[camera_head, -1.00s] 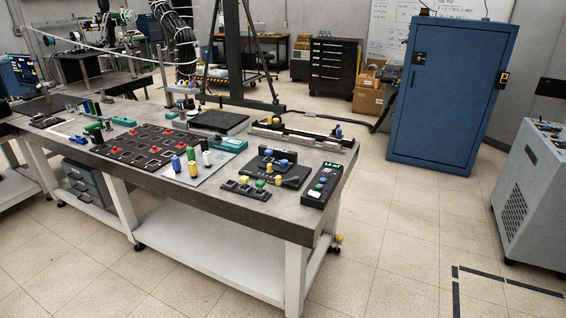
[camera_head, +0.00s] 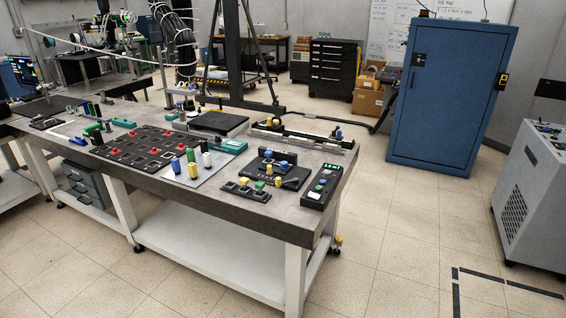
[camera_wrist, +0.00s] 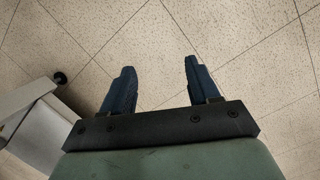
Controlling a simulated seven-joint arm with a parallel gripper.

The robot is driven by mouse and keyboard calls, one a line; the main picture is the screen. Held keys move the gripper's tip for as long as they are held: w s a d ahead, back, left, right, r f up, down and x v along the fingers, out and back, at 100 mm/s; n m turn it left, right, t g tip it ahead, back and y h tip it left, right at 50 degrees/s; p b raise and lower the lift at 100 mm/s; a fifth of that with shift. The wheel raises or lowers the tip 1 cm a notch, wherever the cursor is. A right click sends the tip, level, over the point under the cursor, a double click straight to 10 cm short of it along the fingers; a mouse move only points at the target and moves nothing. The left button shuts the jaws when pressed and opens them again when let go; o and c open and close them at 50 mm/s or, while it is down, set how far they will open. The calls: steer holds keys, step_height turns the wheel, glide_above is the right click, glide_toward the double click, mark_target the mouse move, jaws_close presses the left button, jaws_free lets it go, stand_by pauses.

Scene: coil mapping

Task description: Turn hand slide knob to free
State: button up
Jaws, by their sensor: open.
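My gripper (camera_wrist: 159,75) is open and empty in the wrist view, its two dark blue fingers spread apart above the tiled floor. It does not show in the head view. In the head view a long slide rail (camera_head: 292,136) lies along the back right edge of the workbench, with a small blue knob (camera_head: 338,134) near its right end. Nearer the front, a dark fixture (camera_head: 288,178) carries blue knobs (camera_head: 283,165) and yellow ones. No label is readable, so I cannot tell which knob is the hand slide knob or how it is set.
The workbench (camera_head: 215,193) also holds a black grid tray with red parts (camera_head: 113,151), several coloured cylinders (camera_head: 193,169) and a small box with a green display (camera_head: 322,186). A blue cabinet (camera_head: 440,100) stands behind right.

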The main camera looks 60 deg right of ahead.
steer(key=w+d+r+m+t+h, duration=0.1)
steer(key=w+d+r+m+t, duration=0.15)
steer(key=w+d+r, duration=0.7)
steer(key=w+d+r+m+t, duration=0.2)
steer(key=w+d+r+m, duration=0.3)
steer(key=w+d, duration=0.75)
steer(key=w+d+r+m+t+h, duration=0.1)
steer(key=d+r, duration=0.9)
steer(key=w+d+r+m+t+h, duration=0.1)
steer(key=w+d+r+m, duration=0.1)
steer(key=d+r, duration=0.8)
steer(key=w+d+r+m+t+h, duration=0.1)
steer(key=w+d+r+m, duration=0.1)
steer(key=d+r, duration=0.8)
steer(key=shift+w+d+r+h, duration=0.15)
steer(key=shift+d+r+h, duration=0.15)
steer(key=shift+r, duration=0.3)
steer(key=s+d+r, duration=0.3)
steer(key=d, duration=0.1)
steer(key=m+g, duration=0.3)
steer(key=g, duration=0.3)
glide_toward(284, 163)
steer(key=x, duration=0.8)
steer(key=shift+w+d+f, duration=0.1)
steer(key=shift+d+f, duration=0.1)
steer(key=shift+f, duration=0.2)
